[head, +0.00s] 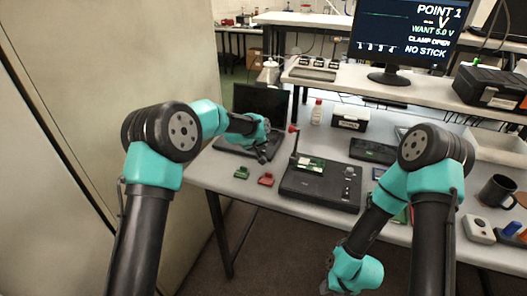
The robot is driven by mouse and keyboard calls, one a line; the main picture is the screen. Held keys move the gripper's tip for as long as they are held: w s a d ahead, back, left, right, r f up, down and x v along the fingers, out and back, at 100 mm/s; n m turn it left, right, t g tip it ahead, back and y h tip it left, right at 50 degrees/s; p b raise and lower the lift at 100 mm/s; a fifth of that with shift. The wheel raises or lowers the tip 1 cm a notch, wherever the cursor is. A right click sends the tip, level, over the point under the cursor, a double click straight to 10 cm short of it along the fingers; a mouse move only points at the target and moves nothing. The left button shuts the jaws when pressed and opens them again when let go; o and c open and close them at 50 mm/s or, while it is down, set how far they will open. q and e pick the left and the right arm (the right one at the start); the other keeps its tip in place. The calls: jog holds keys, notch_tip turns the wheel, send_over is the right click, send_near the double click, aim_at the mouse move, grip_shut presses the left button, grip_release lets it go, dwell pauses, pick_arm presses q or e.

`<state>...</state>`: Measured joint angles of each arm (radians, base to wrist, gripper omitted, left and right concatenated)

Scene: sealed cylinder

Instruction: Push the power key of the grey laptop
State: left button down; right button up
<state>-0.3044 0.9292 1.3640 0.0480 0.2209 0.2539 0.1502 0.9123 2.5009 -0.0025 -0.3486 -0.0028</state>
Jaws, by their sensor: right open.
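The laptop stands open at the left end of the table, its dark screen (262,101) upright at the back. Its keyboard base (232,143) lies flat in front and is partly covered by my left arm. The power key is too small or hidden to make out. My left gripper (263,156) is over or beside the right part of the base; whether it touches cannot be told. Its fingers are too small and dark to read. My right gripper (327,288) is open and low in front of the table, far from the laptop, seen near the bottom edge.
A black fixture with a green board (311,163) stands right of the laptop. A green block (241,173) and a red block (266,180) lie near the front edge. A monitor (405,35) stands on the shelf; a mug (497,191) is far right.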

aim_at(262, 150)
pick_arm(q)
jog(key=shift+f, duration=0.4)
dwell(0.6)
jog(key=shift+r, duration=0.85)
jog(key=shift+r, duration=3)
